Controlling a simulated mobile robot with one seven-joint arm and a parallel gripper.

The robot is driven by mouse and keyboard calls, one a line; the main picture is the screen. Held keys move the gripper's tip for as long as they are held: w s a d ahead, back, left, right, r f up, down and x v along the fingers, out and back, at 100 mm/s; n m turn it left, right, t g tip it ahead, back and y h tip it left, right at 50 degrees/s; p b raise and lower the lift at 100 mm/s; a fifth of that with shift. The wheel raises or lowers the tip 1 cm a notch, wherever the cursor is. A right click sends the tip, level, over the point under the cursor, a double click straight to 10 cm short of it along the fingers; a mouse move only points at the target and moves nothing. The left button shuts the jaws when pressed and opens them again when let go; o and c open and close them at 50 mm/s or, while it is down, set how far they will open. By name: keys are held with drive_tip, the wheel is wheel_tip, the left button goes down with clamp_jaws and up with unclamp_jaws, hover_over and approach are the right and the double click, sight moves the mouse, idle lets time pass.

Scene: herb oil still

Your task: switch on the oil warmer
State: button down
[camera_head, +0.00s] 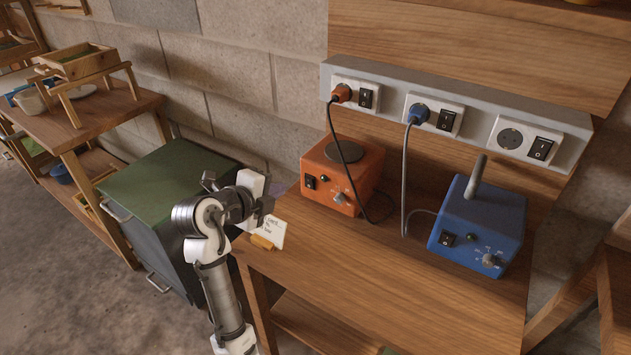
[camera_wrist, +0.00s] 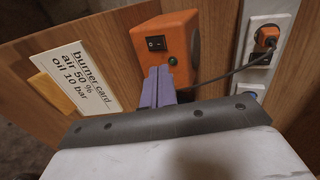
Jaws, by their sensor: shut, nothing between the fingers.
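An orange box (camera_head: 325,163) with a dark round plate on top stands at the left of the bench. Its front has a black rocker switch (camera_wrist: 157,43), a small dark green lamp (camera_wrist: 172,61) and a knob (camera_head: 341,197). Its orange plug (camera_head: 341,93) sits in the left socket, beside a black wall switch (camera_head: 365,98). A blue box (camera_head: 478,222) with an upright grey rod has its own switch (camera_head: 447,239), green lamp and knob; its blue plug (camera_head: 419,113) is in the middle socket. No label names the warmer. My gripper (camera_wrist: 158,86) is shut and empty, before the orange box's front.
A burner card (camera_wrist: 78,77) in a small wooden holder stands at the bench's front left, close to my gripper. The right socket (camera_head: 510,138) is empty. The bench front (camera_head: 370,280) is clear. A green-topped cabinet (camera_head: 165,185) stands left of the bench.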

sight(309, 178)
idle(0.3)
drive_tip(key=p+x, duration=0.3)
drive_tip(key=x, duration=0.7)
drive_tip(key=shift+f, duration=0.1)
drive_tip(key=shift+w+d+r+g+y, duration=0.3)
drive_tip(key=shift+w+g, duration=0.1)
drive_tip(key=shift+f, duration=0.1)
drive_tip(key=shift+r, duration=0.8)
